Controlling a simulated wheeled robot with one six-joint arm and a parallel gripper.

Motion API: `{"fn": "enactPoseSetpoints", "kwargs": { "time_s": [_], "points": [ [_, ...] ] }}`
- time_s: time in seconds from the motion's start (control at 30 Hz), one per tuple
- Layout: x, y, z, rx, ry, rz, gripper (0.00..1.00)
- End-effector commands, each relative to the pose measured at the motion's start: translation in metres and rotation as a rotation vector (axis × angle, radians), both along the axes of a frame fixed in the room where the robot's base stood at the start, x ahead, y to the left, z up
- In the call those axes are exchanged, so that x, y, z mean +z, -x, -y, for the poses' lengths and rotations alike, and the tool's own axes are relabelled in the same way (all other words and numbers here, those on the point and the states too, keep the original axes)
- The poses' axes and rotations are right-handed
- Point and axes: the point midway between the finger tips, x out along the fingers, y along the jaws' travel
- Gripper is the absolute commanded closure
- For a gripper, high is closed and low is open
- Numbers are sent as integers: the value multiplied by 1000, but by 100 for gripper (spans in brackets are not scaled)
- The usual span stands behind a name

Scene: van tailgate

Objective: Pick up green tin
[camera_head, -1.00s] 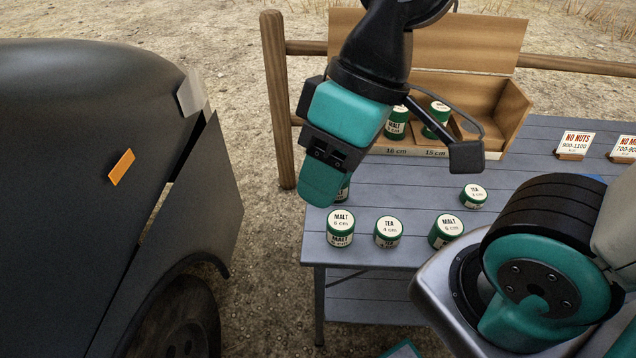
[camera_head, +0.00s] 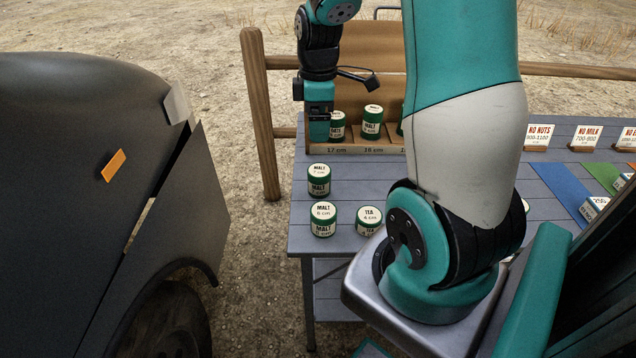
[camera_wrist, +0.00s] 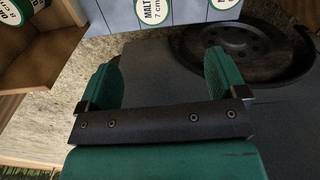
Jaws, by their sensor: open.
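Several green tins with white labelled lids are in view. In the head view, a MALT 7 cm tin (camera_head: 319,187), a MALT 6 cm tin (camera_head: 323,228) and a TEA tin (camera_head: 366,228) stand on the table's left part. More green tins (camera_head: 372,128) stand in the wooden box. My gripper (camera_head: 318,136) hangs at the box's left end, above and behind the MALT 7 cm tin. In the wrist view my gripper (camera_wrist: 160,80) is open with nothing between its fingers; the MALT 7 cm tin (camera_wrist: 153,12) is at the top edge, beyond the fingertips.
The grey slatted table (camera_head: 345,195) has a wooden box (camera_head: 390,150) at its back. Sign cards (camera_head: 538,136) and coloured mats (camera_head: 556,186) are at right. A wooden fence post (camera_head: 262,120) and dark vehicle (camera_head: 90,180) are at left. My arm hides the table's middle.

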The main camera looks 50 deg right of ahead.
Motion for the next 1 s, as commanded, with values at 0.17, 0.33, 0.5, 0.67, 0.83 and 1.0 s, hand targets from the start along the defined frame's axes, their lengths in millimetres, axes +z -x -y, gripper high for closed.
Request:
{"fn": "enactPoseSetpoints", "kwargs": {
  "time_s": [0.17, 0.33, 0.5, 0.67, 0.83, 1.0],
  "points": [
    [-30, 3, 11, 13, 5, -15, 9],
    [-69, 2, 10, 15, 4, -14, 9],
    [-104, 2, 9, 15, 4, -13, 9],
    [-122, 1, 10, 15, 6, -9, 9],
    [-133, -1, 10, 15, 6, -9, 9],
    [-160, -5, 11, 15, 5, -12, 9]
  ]
}}
